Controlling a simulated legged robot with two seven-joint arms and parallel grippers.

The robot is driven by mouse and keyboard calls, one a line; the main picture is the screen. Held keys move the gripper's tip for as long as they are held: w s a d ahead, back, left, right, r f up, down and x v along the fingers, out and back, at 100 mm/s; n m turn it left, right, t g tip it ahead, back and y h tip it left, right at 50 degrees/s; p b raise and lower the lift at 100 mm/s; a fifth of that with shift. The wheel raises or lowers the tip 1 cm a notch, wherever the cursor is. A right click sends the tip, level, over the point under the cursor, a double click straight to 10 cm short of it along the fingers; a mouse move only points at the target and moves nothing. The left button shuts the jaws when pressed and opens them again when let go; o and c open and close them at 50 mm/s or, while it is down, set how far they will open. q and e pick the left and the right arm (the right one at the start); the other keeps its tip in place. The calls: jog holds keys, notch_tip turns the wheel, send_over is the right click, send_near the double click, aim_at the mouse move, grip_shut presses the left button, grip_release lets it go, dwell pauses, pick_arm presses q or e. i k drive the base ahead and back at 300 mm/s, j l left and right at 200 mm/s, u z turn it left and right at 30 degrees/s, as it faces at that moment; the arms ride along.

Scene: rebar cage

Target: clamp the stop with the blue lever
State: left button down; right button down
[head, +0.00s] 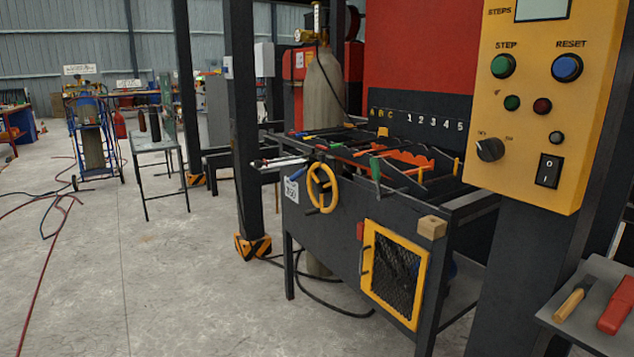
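The machine bench (330,235) stands right of centre, with its dark top seen at a slant. A small blue handle (298,173) shows at its left front edge, just below some pale rods; it may be the blue lever. A green lever (375,168) stands upright on the front edge, to the right of the yellow handwheel (320,188). Orange parts (405,158) lie across the top. The stop cannot be told apart from the other small parts at this distance. Neither of my grippers is in view.
A yellow control panel (535,100) with buttons is close at the right. A grey side table (590,300) holds a wooden-handled tool and a red object. A dark post (243,120) with a yellow foot stands left of the bench. Concrete floor at left is open, crossed by hoses.

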aim_at(296, 176)
jog(key=i+j+z, duration=0.15)
jog(key=i+z, duration=0.15)
jog(key=z, duration=0.15)
jog(key=i+j+z, duration=0.2)
jog(key=z, duration=0.3)
jog(key=i+j, duration=0.3)
jog(key=i+j+z, duration=0.15)
jog(key=j, duration=0.35)
jog(key=i+j, duration=0.35)
